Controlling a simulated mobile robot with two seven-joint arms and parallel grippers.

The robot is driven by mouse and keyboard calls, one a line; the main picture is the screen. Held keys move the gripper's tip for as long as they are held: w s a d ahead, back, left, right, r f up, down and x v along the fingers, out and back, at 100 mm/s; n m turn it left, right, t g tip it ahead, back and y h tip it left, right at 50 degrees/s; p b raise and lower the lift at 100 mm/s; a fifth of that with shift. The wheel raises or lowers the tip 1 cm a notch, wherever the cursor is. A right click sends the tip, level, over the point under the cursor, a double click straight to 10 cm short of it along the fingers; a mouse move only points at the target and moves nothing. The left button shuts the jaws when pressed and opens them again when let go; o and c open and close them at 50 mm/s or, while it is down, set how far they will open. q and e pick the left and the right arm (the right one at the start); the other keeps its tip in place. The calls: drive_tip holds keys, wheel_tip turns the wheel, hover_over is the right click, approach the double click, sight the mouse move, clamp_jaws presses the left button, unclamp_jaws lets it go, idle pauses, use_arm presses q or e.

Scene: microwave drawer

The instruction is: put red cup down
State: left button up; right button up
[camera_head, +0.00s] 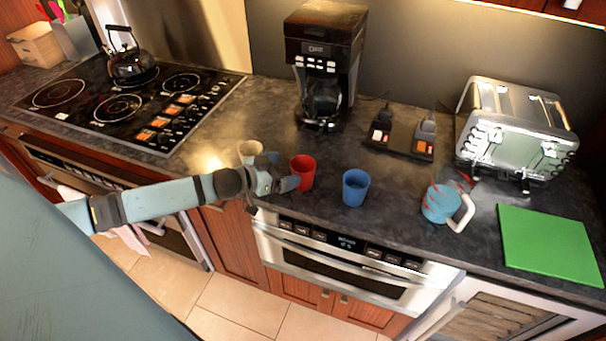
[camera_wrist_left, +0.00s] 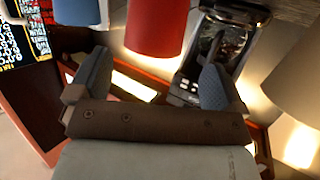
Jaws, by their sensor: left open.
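The red cup (camera_head: 303,173) stands upright on the dark counter (camera_head: 225,135) near its front edge. My left gripper (camera_head: 281,172) is just left of it, with open fingers pointing toward it. In the left wrist view the red cup (camera_wrist_left: 158,25) lies ahead of my open left gripper (camera_wrist_left: 155,65), roughly between the fingertips. No finger clearly touches the cup. My right gripper is not in view.
A blue cup (camera_head: 355,188) stands to the right of the red cup. A coffee maker (camera_head: 323,60) is behind.

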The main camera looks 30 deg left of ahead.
sight(312, 162)
use_arm(q)
drive_tip(key=x, duration=0.1)
drive_tip(key=p+x, duration=0.1)
drive_tip(key=x, duration=0.3)
drive_tip(key=shift+d+r+p, duration=0.3)
drive_tip(key=shift+d+r, duration=0.05)
drive_tip(key=shift+r, duration=0.05)
drive_tip(key=shift+w+d+f, duration=0.1)
drive_tip(key=shift+w+f, duration=0.05)
drive_tip(key=shift+w, duration=0.1)
drive_tip(key=c, duration=1.1)
drive_tip(key=shift+o, duration=0.2)
